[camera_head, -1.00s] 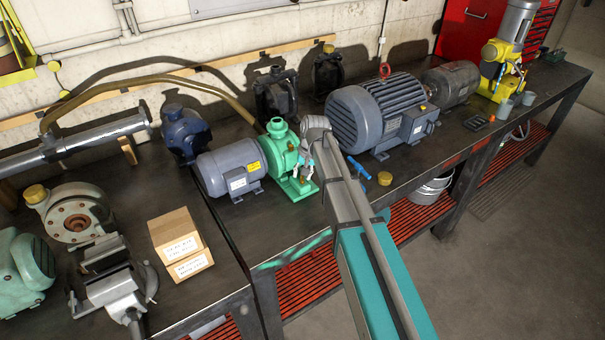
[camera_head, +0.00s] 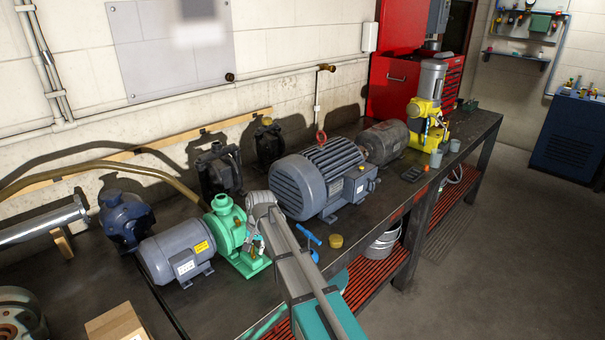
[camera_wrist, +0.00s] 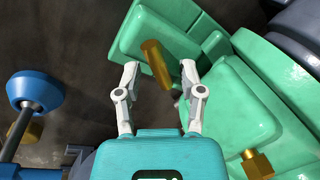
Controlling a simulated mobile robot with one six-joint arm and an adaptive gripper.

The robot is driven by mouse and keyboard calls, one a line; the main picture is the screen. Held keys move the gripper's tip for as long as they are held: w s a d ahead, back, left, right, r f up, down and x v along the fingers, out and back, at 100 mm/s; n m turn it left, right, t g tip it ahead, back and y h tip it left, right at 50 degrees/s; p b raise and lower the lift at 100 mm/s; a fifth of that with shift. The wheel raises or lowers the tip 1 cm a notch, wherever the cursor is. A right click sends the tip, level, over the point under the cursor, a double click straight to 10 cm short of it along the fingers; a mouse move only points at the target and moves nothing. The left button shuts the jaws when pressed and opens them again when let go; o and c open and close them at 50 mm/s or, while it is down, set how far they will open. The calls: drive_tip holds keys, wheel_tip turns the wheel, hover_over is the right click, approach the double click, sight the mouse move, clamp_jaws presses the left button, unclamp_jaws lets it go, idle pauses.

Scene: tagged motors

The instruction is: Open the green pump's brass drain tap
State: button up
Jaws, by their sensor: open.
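The green pump (camera_head: 232,222) stands on the bench, coupled to a grey motor at its left. In the wrist view its green body (camera_wrist: 230,110) fills the right side. A brass bar, which looks like the drain tap (camera_wrist: 155,64), lies between my fingertips in the picture, in front of a green flange. A second brass fitting (camera_wrist: 257,165) sits lower right on the pump. My gripper (camera_wrist: 158,75) is open, one white finger on each side of the brass bar, with gaps visible on both sides. In the head view my gripper (camera_head: 252,243) is at the pump's right side, partly hidden by my arm.
A large grey motor (camera_head: 320,182) stands close right of my arm. A blue T-handled tool (camera_head: 308,236) and a brass cap (camera_head: 336,241) lie near the bench's front edge. The blue tool (camera_wrist: 32,92) shows left of my gripper in the wrist view.

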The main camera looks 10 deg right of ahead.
drive_tip(key=m, duration=0.4)
drive_tip(key=shift+s+d+t, duration=0.15)
drive_tip(key=shift+d+t, duration=0.05)
drive_tip(key=shift+t, duration=0.1)
drive_tip(key=m, duration=0.3)
drive_tip(key=shift+s+d+m+h, duration=0.15)
drive_tip(key=shift+m+h, duration=0.15)
drive_tip(key=shift+h, duration=0.1)
wheel_tip(320, 180, up, 14)
drive_tip(key=s+d+p, duration=0.2)
drive_tip(key=p, duration=1.2)
drive_tip(key=w+d+r+n+p, duration=0.4)
drive_tip(key=d+n, duration=0.3)
drive_tip(key=n, duration=0.3)
drive_tip(key=w+d+r+n+g+h+p, duration=0.1)
drive_tip(key=w+d+r+n+p, duration=0.3)
drive_tip(key=d+n, duration=0.4)
drive_tip(key=shift+w+n+g, duration=0.3)
drive_tip(key=shift+w+n, duration=0.55)
drive_tip(key=shift+n, duration=0.75)
